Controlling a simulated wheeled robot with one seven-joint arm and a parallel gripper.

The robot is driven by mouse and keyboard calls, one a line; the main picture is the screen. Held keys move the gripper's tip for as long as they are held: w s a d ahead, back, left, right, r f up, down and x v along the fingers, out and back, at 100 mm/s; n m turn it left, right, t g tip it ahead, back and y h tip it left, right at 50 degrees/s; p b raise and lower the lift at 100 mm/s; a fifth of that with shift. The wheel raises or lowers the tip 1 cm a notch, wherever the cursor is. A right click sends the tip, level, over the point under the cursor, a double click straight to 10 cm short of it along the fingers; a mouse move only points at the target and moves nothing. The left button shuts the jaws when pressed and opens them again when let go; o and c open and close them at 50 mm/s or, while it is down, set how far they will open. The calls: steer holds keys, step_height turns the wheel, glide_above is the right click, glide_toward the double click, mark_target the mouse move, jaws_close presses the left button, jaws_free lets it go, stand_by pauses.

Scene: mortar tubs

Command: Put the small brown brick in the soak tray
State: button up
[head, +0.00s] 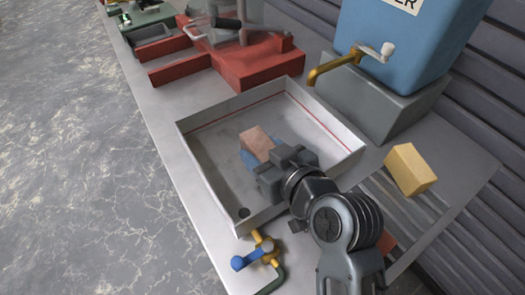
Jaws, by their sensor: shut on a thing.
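The small brown brick (257,142) is pinkish-brown and shows over the inside of the soak tray, slightly tilted. The soak tray (335,128) is a shallow grey metal tray with a red line along its inner walls. My gripper (263,156) reaches over the tray from the lower right and is shut on the brick. A blue patch shows just below the brick; I cannot tell whether it is part of my gripper. I cannot tell whether the brick touches the tray floor.
A yellow brick (410,169) stands right of the tray near a slatted rack (400,206). A blue water container (395,40) with a brass tap (335,67) stands behind. A brass valve (265,248) is at the near edge.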

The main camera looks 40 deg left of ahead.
steer(key=o, duration=1)
steer(key=shift+f, duration=0.55)
steer(key=o, duration=0.4)
steer(key=shift+s+d+f, duration=0.1)
steer(key=shift+f, duration=0.05)
steer(key=shift+c, duration=0.2)
steer(key=shift+r+p, duration=0.4)
steer(key=shift+r, duration=0.05)
steer(key=shift+d+r, duration=0.2)
steer(key=shift+r, duration=0.05)
steer(key=b+v, duration=0.1)
steer(key=v, duration=1)
steer(key=shift+r, duration=0.55)
steer(key=shift+d, duration=0.15)
